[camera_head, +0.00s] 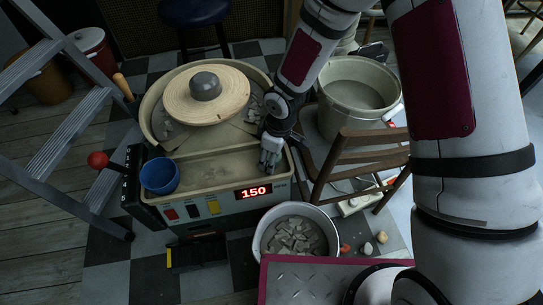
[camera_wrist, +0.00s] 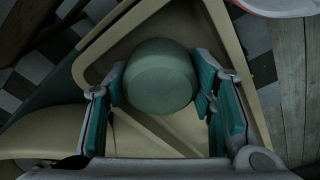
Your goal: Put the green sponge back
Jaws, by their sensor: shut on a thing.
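The green sponge (camera_wrist: 158,76) is a rounded dull green block in the wrist view, between the two teal-padded fingers of my gripper (camera_wrist: 165,95). The fingers are shut on its sides. Below it in that view lies the tan splash pan (camera_wrist: 185,128). In the head view my gripper (camera_head: 268,163) hangs over the right end of the tan trough (camera_head: 215,172) at the front of the pottery wheel. The sponge cannot be made out there behind the fingers. I cannot tell whether it touches the trough.
A blue bowl (camera_head: 160,176) stands at the trough's left end. Behind it is a wooden wheel disc (camera_head: 235,100) with a grey clay lump (camera_head: 205,86). A wooden chair (camera_head: 362,153), a large bucket (camera_head: 338,125) and a scrap bucket (camera_head: 262,240) are close by. The middle trough is clear.

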